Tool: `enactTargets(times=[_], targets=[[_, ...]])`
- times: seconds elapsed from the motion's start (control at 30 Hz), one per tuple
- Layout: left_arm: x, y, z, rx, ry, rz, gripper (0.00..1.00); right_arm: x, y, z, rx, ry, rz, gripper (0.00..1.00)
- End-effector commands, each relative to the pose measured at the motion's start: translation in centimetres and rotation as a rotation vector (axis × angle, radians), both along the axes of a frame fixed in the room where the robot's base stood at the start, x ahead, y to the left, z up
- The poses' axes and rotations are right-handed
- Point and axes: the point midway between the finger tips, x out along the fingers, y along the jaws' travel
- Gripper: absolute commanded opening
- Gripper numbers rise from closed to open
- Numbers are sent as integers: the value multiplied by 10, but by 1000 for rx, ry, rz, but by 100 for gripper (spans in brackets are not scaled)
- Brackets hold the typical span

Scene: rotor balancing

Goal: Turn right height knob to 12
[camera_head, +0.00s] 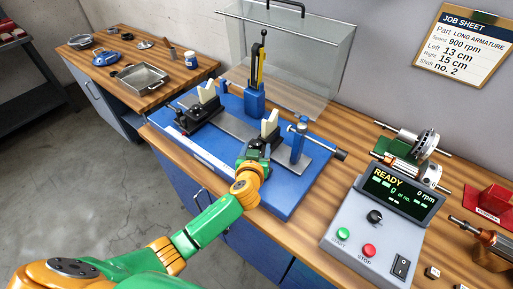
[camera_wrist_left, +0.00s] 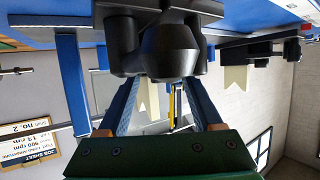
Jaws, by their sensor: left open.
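The right support (camera_head: 270,124) with its cream V-block stands on the blue balancing machine base (camera_head: 285,205). My left gripper (camera_head: 254,157) is at the front of this support and covers its lower part in the head view. In the left wrist view, which looks upside down, a dark round knob (camera_wrist_left: 172,50) sits at the tips of my open left gripper (camera_wrist_left: 163,84). I cannot tell whether the fingers touch it. No height reading on the support is legible. My right gripper is not in view.
The left support (camera_head: 208,92) is beside a blue post (camera_head: 254,98). A blue clamp post (camera_head: 299,140) stands right of my gripper. The control box (camera_head: 385,215) reads READY, 0 rpm. The job sheet (camera_head: 464,42) lists left 13 cm, right 15 cm. A clear guard (camera_head: 300,60) stands behind.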

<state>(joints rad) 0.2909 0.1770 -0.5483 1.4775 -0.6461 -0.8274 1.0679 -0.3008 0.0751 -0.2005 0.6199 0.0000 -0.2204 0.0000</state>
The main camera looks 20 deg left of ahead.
Motion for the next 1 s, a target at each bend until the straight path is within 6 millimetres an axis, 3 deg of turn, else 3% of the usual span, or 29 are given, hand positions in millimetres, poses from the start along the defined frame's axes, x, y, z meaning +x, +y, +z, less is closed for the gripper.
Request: enactTargets(times=[0.17, 0.4, 0.77, 1.0], targets=[[0, 0, 0, 1, 0, 0, 67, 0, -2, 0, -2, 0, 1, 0], [0, 0, 0, 1, -1, 0, 2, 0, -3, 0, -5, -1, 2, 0], [-1, 2, 1, 3, 1, -37, 0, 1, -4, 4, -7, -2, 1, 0], [-1, 7, 3, 4, -2, -186, 0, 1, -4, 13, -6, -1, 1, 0]])
